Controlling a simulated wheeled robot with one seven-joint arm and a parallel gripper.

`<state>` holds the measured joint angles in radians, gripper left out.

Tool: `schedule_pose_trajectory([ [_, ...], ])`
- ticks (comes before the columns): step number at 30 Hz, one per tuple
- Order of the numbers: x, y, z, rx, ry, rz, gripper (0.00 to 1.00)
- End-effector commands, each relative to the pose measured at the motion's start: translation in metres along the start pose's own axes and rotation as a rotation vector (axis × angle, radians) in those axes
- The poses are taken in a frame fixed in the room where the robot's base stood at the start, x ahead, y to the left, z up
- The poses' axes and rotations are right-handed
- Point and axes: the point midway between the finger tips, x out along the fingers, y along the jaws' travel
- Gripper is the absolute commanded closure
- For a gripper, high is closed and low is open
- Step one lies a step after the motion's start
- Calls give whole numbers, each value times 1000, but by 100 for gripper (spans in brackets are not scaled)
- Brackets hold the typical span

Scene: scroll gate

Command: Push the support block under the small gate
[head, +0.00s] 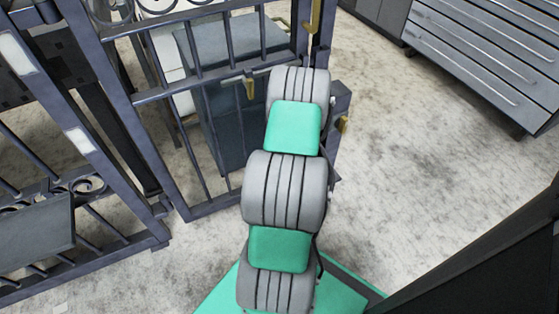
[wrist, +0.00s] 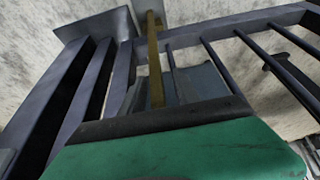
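The small gate (head: 190,100) is a dark blue-grey barred frame at the upper left to middle of the head view. Its bars also show in the wrist view (wrist: 232,68), close in front of the wrist. A brass rod (wrist: 154,60) stands upright against the frame there. My gripper's green body with a dark front edge (wrist: 165,120) fills the bottom of the wrist view. Its fingertips do not show, and in the head view my arm hides them. I cannot make out a support block for certain in either view.
A blue-grey box-like object (head: 228,110) stands behind the gate bars. A larger ornate gate panel (head: 75,235) is at the left. Grey drawers (head: 490,50) stand at the upper right. The mottled floor (head: 425,150) right of my arm is clear. A dark panel (head: 500,265) fills the lower right.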

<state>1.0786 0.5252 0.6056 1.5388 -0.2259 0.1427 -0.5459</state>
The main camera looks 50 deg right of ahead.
Motion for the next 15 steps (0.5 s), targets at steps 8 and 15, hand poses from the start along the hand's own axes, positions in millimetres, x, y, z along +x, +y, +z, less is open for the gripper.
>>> schedule_pose_trajectory([
  [8, -56, -1, -3, -1, 2, 1, 62],
  [15, -77, -2, -1, -3, 0, -2, 62],
])
